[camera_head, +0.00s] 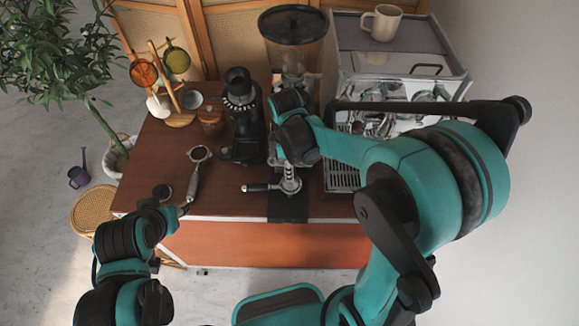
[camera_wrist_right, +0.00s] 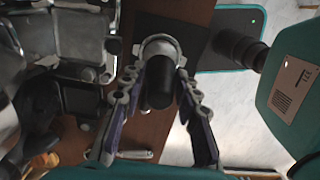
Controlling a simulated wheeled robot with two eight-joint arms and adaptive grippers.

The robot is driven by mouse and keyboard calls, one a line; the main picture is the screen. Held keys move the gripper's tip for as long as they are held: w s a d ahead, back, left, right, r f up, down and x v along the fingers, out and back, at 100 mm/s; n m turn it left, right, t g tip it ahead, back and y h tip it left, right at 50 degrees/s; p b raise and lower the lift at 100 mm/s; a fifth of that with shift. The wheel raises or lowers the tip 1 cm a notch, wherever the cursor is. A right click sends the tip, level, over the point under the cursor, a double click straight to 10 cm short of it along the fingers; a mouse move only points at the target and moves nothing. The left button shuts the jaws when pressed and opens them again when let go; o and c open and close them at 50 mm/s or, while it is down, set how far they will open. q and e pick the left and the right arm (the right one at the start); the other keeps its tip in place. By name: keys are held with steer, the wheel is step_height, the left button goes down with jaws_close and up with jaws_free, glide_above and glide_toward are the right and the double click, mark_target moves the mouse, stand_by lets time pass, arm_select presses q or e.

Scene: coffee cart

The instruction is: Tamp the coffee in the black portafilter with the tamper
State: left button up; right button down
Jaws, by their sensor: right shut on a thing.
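The black portafilter (camera_head: 258,187) lies at the front of the cart with its handle pointing left and its head over a black mat (camera_head: 288,210). My right gripper (camera_head: 290,182) is directly above its head, pointing down. In the right wrist view my right gripper (camera_wrist_right: 160,68) is shut on the tamper (camera_wrist_right: 158,88), which has a black handle and a silvery lower part. The portafilter's basket and coffee are hidden, and I cannot tell whether the tamper touches them. My left gripper (camera_head: 182,209) is at the left front edge; its fingers are unclear.
A second portafilter (camera_head: 200,153) lies near my left gripper. A black grinder (camera_head: 240,125), a large hopper grinder (camera_head: 294,45) and the espresso machine (camera_head: 350,75) with a mug (camera_head: 381,22) stand behind. A cup rack (camera_head: 178,110) is at the back left.

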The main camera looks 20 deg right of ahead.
steer(key=shift+f+b, duration=0.5)
steer(key=shift+f, duration=0.1)
stand_by(0.7)
steer(key=shift+s+f+b, duration=0.15)
steer(key=shift+f+b, duration=0.15)
steer(key=shift+b, duration=0.1)
stand_by(1.6)
steer(key=shift+r, duration=0.15)
steer(key=shift+r+p, duration=0.3)
steer(key=shift+p, duration=0.05)
steer(key=shift+r+p, duration=2.75)
steer(key=shift+r, duration=0.95)
steer(key=shift+f, duration=0.1)
steer(key=shift+w, duration=0.2)
